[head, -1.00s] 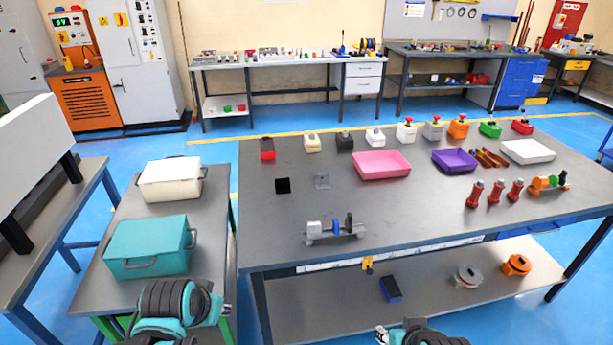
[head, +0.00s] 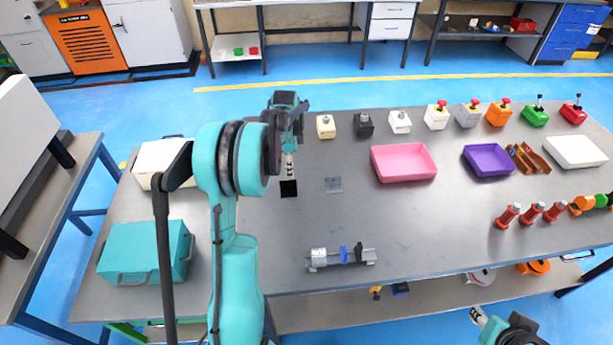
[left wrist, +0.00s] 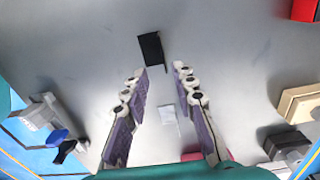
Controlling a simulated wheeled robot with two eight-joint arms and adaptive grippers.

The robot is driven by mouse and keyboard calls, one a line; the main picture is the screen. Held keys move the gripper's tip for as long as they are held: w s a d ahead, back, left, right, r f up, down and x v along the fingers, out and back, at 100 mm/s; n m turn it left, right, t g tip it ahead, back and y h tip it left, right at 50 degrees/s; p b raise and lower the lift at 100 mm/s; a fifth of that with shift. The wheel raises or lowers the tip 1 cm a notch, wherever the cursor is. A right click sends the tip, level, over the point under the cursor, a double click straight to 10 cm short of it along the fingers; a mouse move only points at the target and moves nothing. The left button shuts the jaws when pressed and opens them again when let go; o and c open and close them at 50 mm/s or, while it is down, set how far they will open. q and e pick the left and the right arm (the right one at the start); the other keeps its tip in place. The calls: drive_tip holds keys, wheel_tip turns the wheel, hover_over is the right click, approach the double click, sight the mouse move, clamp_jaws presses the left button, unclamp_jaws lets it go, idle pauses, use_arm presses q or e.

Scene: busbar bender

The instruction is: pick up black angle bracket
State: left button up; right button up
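The black angle bracket (head: 289,188) lies on the grey worktable, just below my left gripper (head: 289,170) in the head view. In the left wrist view the bracket (left wrist: 151,48) is a dark plate beyond the fingertips of my left gripper (left wrist: 159,74). That gripper is open and empty, with its two fingers apart and pointing toward the table; it does not appear to touch the bracket. A grey angle bracket (head: 333,184) lies to the right, and it also shows in the left wrist view (left wrist: 169,113). My right gripper (head: 477,315) is low, its finger state unclear.
A pink tray (head: 404,178) and a purple tray (head: 488,174) stand to the right. A grey clamp-like fixture (head: 340,257) sits near the front edge. Several small switch boxes line the back.

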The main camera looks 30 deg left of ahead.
sight(288, 181)
use_arm(q)
wheel_tip(288, 181, down, 2)
drive_tip(key=shift+s+b, duration=0.15)
drive_tip(key=shift+b, duration=0.15)
drive_tip(key=f, duration=0.2)
drive_tip(key=f+b, duration=0.1)
drive_tip(key=a+f+b, duration=0.1)
drive_tip(key=f, duration=0.1)
drive_tip(key=shift+w+f, duration=0.2)
drive_tip(key=shift+f, duration=0.1)
drive_tip(key=shift+r, duration=0.1)
clamp_jaws()
